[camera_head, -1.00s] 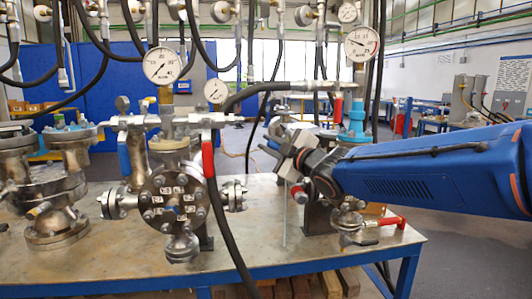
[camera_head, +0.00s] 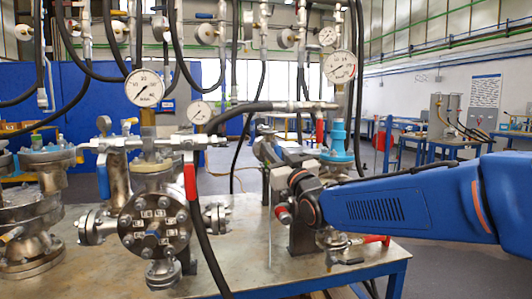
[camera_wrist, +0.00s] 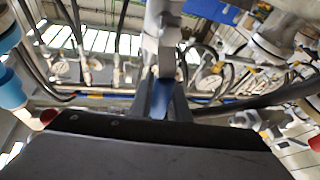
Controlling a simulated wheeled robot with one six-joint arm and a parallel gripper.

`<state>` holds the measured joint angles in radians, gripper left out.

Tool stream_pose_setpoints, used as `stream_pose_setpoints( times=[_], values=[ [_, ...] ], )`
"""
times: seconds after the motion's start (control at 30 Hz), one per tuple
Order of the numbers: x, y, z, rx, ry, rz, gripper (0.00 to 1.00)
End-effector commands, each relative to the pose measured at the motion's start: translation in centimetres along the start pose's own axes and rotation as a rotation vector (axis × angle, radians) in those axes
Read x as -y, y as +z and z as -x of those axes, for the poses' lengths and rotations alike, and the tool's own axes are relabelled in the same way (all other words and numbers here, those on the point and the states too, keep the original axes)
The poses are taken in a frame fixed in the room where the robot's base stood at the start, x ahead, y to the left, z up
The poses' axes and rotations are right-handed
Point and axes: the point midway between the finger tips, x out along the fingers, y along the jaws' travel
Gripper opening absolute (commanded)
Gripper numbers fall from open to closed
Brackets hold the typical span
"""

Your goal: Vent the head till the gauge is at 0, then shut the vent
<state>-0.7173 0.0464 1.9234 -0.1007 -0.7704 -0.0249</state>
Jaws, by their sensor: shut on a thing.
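A second gauge (camera_head: 144,88) stands over the middle flanged vessel (camera_head: 153,222). A red lever (camera_head: 319,131) hangs beside the blue neck.
A smaller gauge (camera_head: 201,112) stands behind the middle vessel. A red-handled valve (camera_head: 190,180) hangs there, and black hoses (camera_head: 212,235) drop close by. Another red handle (camera_head: 376,239) lies low at the right.

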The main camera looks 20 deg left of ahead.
Motion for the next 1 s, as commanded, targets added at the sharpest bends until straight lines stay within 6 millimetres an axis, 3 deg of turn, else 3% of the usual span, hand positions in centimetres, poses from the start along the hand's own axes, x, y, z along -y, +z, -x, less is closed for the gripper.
stream_pose_setpoints(
  times=[0.3, 0.83, 0.87, 0.9, 0.93, 1.0],
  values=[
    [-0.99, 0.03, 0.21, -0.02, 0.043, -0.103, 0.0],
    [-1.18, 0.08, 0.26, -0.023, 0.051, -0.122, 0.0],
    [-1.19, 0.08, 0.26, -0.023, 0.051, -0.122, 0.21],
    [-1.19, 0.08, 0.26, -0.023, 0.051, -0.122, 0.3],
    [-1.18, 0.07, 0.26, -0.023, 0.051, -0.122, 0.35],
    [-1.17, 0.04, 0.25, -0.024, 0.051, -0.122, 0.35]
  ],
)
